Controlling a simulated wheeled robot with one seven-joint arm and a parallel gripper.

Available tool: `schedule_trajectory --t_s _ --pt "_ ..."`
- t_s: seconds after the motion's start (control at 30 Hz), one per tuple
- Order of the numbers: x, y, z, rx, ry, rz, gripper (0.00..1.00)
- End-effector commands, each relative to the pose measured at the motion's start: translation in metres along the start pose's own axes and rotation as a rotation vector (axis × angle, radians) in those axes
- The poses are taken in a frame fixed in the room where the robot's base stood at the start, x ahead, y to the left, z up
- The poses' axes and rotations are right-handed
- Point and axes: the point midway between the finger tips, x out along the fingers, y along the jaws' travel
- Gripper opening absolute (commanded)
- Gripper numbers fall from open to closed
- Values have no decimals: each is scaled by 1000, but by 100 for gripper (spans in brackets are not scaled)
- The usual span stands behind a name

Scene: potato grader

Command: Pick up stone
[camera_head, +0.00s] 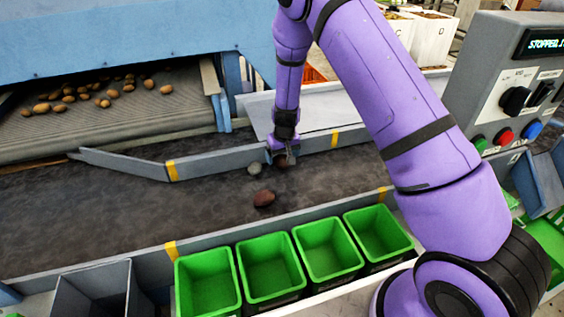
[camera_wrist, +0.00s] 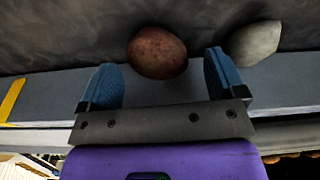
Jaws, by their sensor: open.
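A pale grey stone (camera_head: 254,168) lies on the dark belt near its far side wall, just left of my gripper (camera_head: 281,158) in the head view. The stone also shows in the wrist view (camera_wrist: 254,43), outside the right finger. My gripper (camera_wrist: 168,80) is open with its blue fingers pointing down to the belt. A reddish-brown, potato-like lump (camera_wrist: 157,52) shows between and just beyond the fingertips, with no visible grip on it. In the head view it is partly hidden under my gripper (camera_head: 287,162). A second reddish-brown lump (camera_head: 264,198) lies nearer on the belt.
Green bins (camera_head: 208,254) and a grey bin (camera_head: 62,292) line the belt's near side. The far side wall (camera_head: 215,163) runs close by my gripper. Several potatoes lie on the upper conveyor (camera_head: 130,108). A control box (camera_head: 492,62) reads STOPPED. The belt's left part is clear.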

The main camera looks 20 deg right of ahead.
Motion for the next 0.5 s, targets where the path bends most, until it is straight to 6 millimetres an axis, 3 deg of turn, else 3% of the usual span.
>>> schedule_trajectory --t_s 0.17,0.43,0.5 --pt "18 0 0 1 1 0 89" --pt "20 0 -1 0 2 -1 89" --pt "20 0 -1 0 2 -1 76"
